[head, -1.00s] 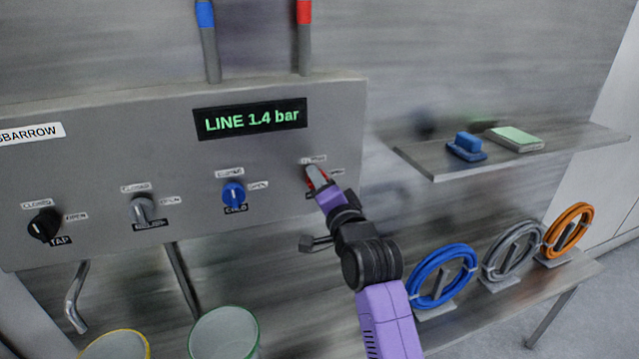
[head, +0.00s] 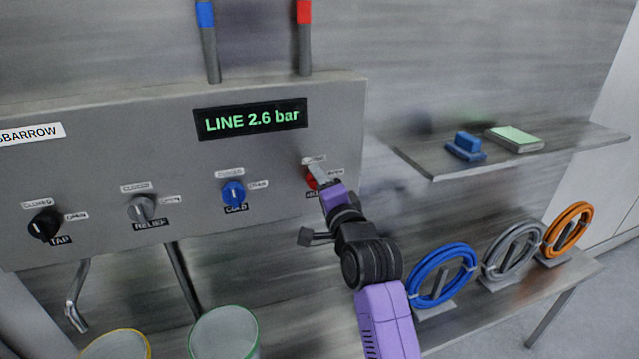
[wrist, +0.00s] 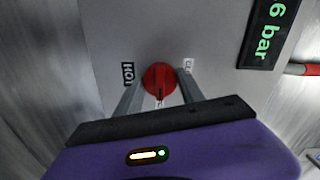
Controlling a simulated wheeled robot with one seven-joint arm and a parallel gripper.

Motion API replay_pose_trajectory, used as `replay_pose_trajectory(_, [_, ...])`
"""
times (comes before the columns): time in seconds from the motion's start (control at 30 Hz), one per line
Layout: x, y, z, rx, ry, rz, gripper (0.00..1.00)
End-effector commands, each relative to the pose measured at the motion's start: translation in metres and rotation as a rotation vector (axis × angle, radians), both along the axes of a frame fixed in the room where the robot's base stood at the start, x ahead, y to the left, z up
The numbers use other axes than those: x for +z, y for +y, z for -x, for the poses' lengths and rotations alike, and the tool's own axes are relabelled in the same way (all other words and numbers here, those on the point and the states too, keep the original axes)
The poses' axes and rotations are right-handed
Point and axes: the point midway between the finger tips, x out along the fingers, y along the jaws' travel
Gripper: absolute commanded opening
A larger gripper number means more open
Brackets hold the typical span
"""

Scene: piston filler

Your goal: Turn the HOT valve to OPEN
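The red HOT valve knob (head: 311,181) is at the right end of the grey panel, partly covered by my gripper (head: 319,174). In the head view the OPEN label (head: 335,172) is just right of the knob.
The display (head: 250,118) reads LINE 2.6 bar. Blue COLD (head: 233,193), grey RELIEF (head: 141,208) and black TAP (head: 44,224) knobs are along the panel to the left. A shelf (head: 440,168) and hose coils (head: 440,275) are to the right.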

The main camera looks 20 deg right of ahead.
Motion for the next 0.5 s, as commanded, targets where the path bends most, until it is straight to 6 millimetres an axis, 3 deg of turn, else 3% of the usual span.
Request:
replay_pose_trajectory(0.07, [-0.0006, -0.0005, 0.0, -0.001, 0.001, 0.001, 0.64])
replay_pose_trajectory(0.5, [-0.0009, 0.0004, 0.008, 0.0, -0.001, 0.003, 0.64])
